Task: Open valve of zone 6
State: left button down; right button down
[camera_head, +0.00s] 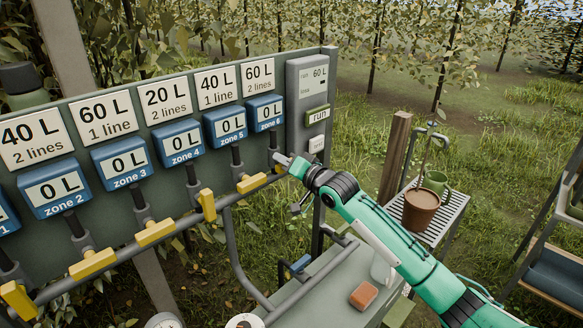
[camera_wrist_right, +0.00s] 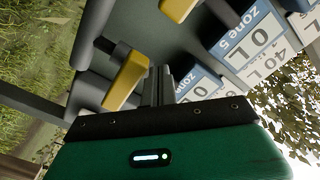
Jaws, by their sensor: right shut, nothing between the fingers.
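In the right wrist view the zone 6 valve handle (camera_wrist_right: 126,80) shows beside my right gripper's fingers (camera_wrist_right: 158,84). The fingers are shut and empty; I cannot tell whether they touch the handle. The zone 5 handle (camera_head: 252,183) lies along the pipe. The zone 4 handle (camera_head: 207,205) stands across it. My left gripper is not in view.
The grey control box (camera_head: 308,95) with a run button (camera_head: 318,115) stands right of zone 6. A sponge-like orange block (camera_head: 364,295) lies on the bench below. A slatted stand (camera_head: 447,215) holds a brown pot (camera_head: 420,209). Grass lies beyond.

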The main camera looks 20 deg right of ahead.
aim_at(279, 171)
dwell(0.6)
jog(key=shift+s+a+f, duration=0.15)
jog(key=shift+a+f, duration=0.3)
jog(key=shift+f, duration=0.3)
jog(key=shift+a+f, duration=0.2)
jog(key=shift+f, duration=0.55)
jog(key=shift+f+b, duration=0.35)
jog(key=shift+f, duration=0.3)
